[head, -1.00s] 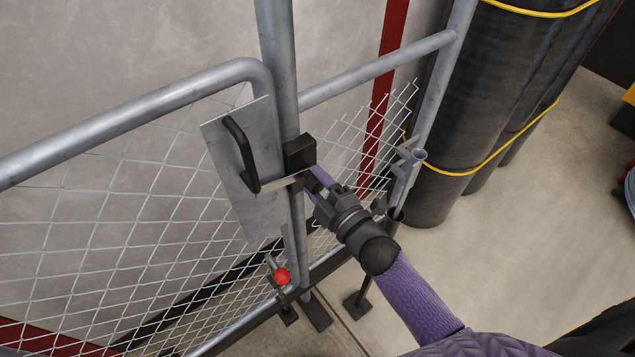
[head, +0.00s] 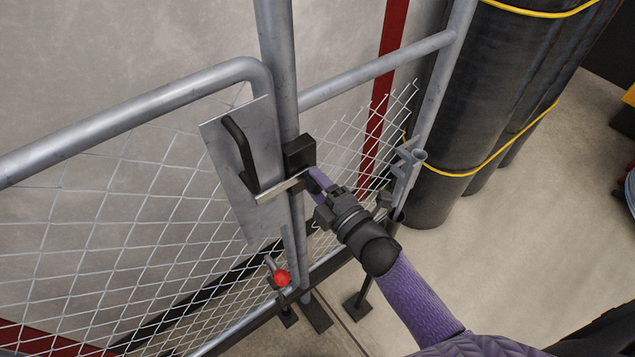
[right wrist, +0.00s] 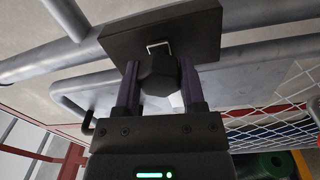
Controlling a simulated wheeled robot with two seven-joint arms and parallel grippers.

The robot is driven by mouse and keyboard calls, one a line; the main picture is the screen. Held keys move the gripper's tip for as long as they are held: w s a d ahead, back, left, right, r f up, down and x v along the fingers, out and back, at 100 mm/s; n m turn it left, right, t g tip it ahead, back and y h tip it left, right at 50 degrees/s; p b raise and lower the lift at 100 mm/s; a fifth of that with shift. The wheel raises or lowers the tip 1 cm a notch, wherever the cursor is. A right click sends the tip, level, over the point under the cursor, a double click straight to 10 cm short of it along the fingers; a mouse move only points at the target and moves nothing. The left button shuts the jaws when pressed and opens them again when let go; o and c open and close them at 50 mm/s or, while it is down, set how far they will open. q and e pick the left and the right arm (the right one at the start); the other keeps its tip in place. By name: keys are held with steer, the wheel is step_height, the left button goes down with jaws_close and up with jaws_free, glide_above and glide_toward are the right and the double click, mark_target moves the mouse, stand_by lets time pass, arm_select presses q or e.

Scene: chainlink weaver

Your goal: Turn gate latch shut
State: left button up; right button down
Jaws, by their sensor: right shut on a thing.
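The gate latch has a silver bar (head: 283,186) that slants across the gate post from the grey plate (head: 232,190) to the black block (head: 299,153). My right gripper (head: 316,181) is at the right side of the post, beside the block. In the right wrist view its two purple fingers (right wrist: 160,82) are shut on a dark faceted latch knob (right wrist: 158,75) in front of the dark square block (right wrist: 190,32). The fingers partly hide the knob's sides. In the head view the arm and block hide the knob. My left gripper is in neither view.
A black handle (head: 240,155) stands out from the plate. Below it is a red ball knob (head: 281,277) by the gate's lower rail. Chain-link mesh (head: 110,220) fills the gate. Dark rolls with yellow bands (head: 455,110) stand at the right.

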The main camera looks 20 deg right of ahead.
steer(key=shift+c, duration=1.2)
jaws_free()
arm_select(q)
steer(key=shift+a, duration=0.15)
arm_select(e)
steer(key=shift+o, duration=0.3)
steer(key=shift+s, duration=0.15)
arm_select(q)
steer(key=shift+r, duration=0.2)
arm_select(e)
steer(key=v, duration=0.9)
steer(key=shift+s, duration=0.3)
steer(key=shift+d+f, duration=0.1)
steer(key=shift+d, duration=0.05)
